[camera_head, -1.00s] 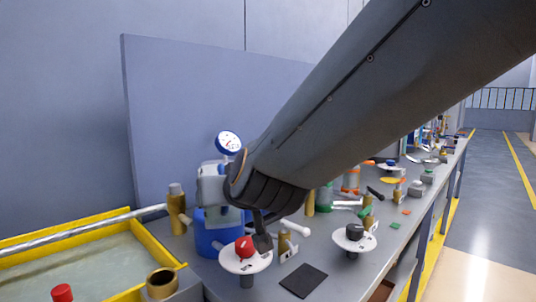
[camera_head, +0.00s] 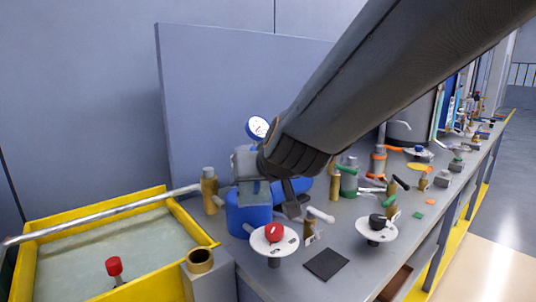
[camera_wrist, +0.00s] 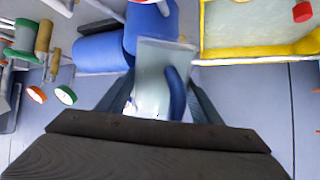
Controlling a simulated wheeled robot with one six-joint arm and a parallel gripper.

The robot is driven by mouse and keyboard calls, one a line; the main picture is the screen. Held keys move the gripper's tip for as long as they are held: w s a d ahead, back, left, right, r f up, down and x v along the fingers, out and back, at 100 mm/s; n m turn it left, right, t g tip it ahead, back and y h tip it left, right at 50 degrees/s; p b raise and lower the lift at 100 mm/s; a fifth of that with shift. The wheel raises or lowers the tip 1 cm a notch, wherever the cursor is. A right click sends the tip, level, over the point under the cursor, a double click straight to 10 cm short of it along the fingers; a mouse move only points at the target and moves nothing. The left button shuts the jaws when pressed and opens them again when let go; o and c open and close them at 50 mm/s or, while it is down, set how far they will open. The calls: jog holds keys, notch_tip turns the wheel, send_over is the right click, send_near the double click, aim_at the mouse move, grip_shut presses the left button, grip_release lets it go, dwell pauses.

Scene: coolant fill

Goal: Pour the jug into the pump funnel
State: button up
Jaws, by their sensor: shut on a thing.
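A pale, translucent jug (camera_wrist: 151,82) with a blue handle (camera_wrist: 176,92) sits between my gripper's fingers in the wrist view. My gripper (camera_head: 291,197) is shut on it, above the bench beside the blue pump (camera_head: 248,218). In the head view, a pale part (camera_head: 254,192) that looks like the jug shows left of my wrist, overlapping the pump; my arm hides the rest. The pump's blue body also shows in the wrist view (camera_wrist: 101,53), just beyond the jug. I cannot pick out the funnel or tell whether the jug touches the pump.
A yellow-edged basin (camera_head: 90,212) lies left, with a metal pipe (camera_head: 110,214) across it. A round gauge (camera_head: 257,127) stands above the pump. A red-knobbed white disc (camera_head: 274,239) and a black-knobbed one (camera_head: 376,227) stand in front. Several fittings crowd the bench to the right.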

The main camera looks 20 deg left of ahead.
jog(key=shift+w+a+r+p, duration=0.1)
jog(key=shift+w+r+p, duration=0.2)
jog(key=shift+p, duration=0.95)
jog(key=shift+a+r+g+h+p, duration=0.1)
jog(key=shift+r+g+h+p, duration=0.55)
jog(key=shift+p, duration=2.85)
jog(key=g+p, duration=0.1)
jog(key=p, duration=0.3)
jog(key=shift+r+h, duration=0.25)
jog(key=shift+r, duration=0.1)
jog(key=p, duration=0.4)
jog(key=shift+r, duration=0.25)
jog(key=r+g+h+p, duration=0.1)
jog(key=p, duration=0.7)
jog(key=shift+g+p, duration=0.25)
jog(key=shift+p, duration=0.05)
jog(key=shift+w+f, duration=0.1)
jog(key=shift+a+m, duration=0.1)
jog(key=shift+m, duration=0.2)
